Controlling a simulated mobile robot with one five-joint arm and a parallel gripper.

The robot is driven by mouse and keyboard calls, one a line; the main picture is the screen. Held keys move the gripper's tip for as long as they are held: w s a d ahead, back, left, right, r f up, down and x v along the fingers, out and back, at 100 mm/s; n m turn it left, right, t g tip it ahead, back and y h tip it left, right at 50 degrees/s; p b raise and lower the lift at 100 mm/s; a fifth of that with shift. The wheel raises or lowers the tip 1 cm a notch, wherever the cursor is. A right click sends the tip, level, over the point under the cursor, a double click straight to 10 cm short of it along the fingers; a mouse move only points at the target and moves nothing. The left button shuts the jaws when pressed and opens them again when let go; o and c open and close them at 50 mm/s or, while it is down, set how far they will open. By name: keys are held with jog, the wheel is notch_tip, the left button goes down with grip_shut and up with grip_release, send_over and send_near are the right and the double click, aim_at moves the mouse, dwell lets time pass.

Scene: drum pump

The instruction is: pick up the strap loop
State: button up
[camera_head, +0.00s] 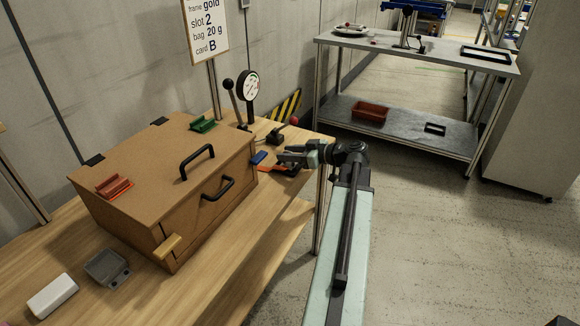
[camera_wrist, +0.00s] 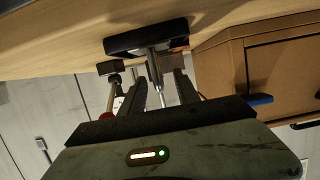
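I cannot clearly make out a strap loop. A flat orange-red piece (camera_head: 271,168) lies on the wooden table beside the box, close to my gripper (camera_head: 287,156). In the wrist view, which looks upside down, a black flat piece (camera_wrist: 146,36) rests against the table with a silver post (camera_wrist: 155,72) and a bit of red behind it. My gripper's two dark fingers (camera_wrist: 165,88) stand apart with a gap between them, and the post shows in that gap. I see nothing clamped. Whether the fingers touch the post is unclear.
A brown box (camera_head: 150,190) with black handles stands left of my gripper, with a blue piece (camera_head: 258,157) at its side. Behind are a dial gauge (camera_head: 250,86) and a red-knobbed lever (camera_head: 294,121). A metal shelf table (camera_head: 400,130) stands at the back right.

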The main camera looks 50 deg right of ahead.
grip_shut()
dwell(1.3)
